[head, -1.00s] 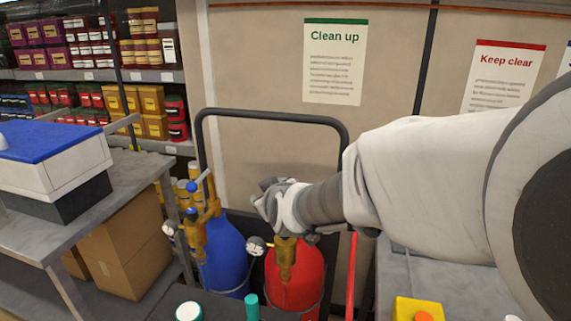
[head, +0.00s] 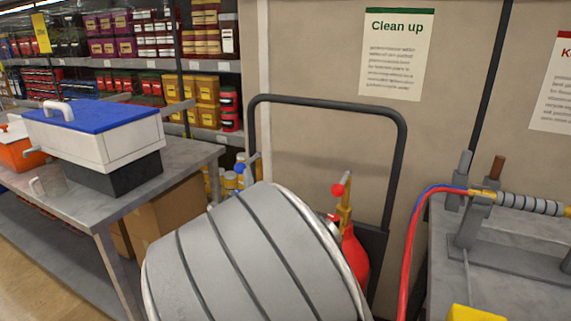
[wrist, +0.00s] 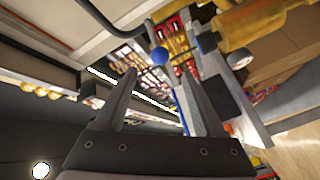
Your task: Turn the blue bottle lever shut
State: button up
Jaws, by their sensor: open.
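In the head view the blue ball of the blue bottle's lever (head: 240,168) shows just above my grey arm link. That link hides the blue bottle's body and my gripper. In the wrist view the blue lever ball (wrist: 160,56) appears close to the tips of my open gripper (wrist: 155,80), between the two finger lines. I cannot tell if a finger touches it. Brass valve parts (wrist: 235,35) lie to the right of the ball. Nothing is seen held.
The red bottle (head: 355,258), with its red-balled lever, stands right of my arm. The dark cart handle (head: 325,98) rises behind the bottles. A blue-lidded box (head: 95,145) sits on the left table (head: 195,158). A grey bench (head: 525,268) is at right.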

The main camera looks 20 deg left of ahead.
aim_at(240, 164)
jog(key=x, duration=1.3)
jog(key=shift+w+f, duration=0.1)
jog(key=shift+c, duration=0.2)
grip_shut()
dwell(1.0)
